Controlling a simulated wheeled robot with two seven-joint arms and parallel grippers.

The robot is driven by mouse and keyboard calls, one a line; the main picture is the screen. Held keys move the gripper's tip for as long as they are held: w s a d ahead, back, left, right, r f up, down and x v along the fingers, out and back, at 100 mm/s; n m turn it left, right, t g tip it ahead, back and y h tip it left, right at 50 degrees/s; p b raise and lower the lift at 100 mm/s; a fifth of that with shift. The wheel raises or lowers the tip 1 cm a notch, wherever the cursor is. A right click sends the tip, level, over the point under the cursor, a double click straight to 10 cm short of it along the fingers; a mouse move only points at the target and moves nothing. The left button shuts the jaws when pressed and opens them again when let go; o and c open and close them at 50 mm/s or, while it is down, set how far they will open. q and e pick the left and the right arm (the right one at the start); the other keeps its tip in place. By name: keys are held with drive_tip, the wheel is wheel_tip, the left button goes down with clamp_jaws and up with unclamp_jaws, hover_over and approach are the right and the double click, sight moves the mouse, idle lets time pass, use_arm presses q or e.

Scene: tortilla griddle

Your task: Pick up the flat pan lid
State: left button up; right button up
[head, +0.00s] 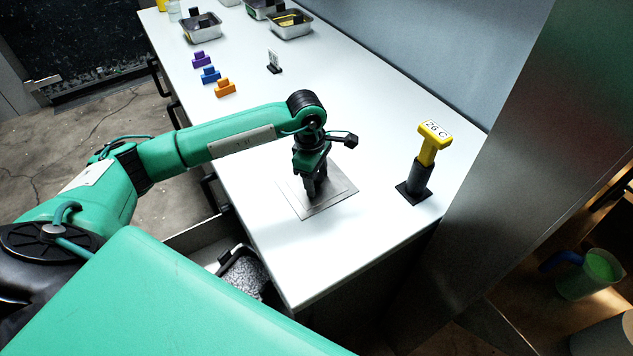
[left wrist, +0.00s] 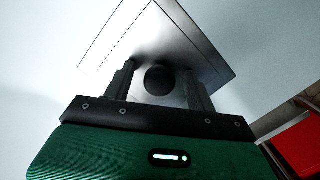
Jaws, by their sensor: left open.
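The flat pan lid (head: 339,199) is a thin square metal plate lying flat on the white counter. It also shows in the left wrist view (left wrist: 165,35), where a round black knob (left wrist: 158,80) stands up from it. My left gripper (head: 314,196) points down over the middle of the lid and hides the knob in the head view. Its fingers are open, one on each side of the knob in the left wrist view, with gaps visible. Whether a finger touches the plate I cannot tell. My right gripper is not in view.
Orange (head: 225,88), blue (head: 210,75) and purple (head: 201,59) blocks and a small sign (head: 274,62) stand farther back. Metal trays (head: 291,26) are at the far end. An open drawer (head: 205,237) is below the counter.

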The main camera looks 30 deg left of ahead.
use_arm(q)
drive_tip(key=c, duration=1.1)
drive_tip(key=shift+c, duration=0.2)
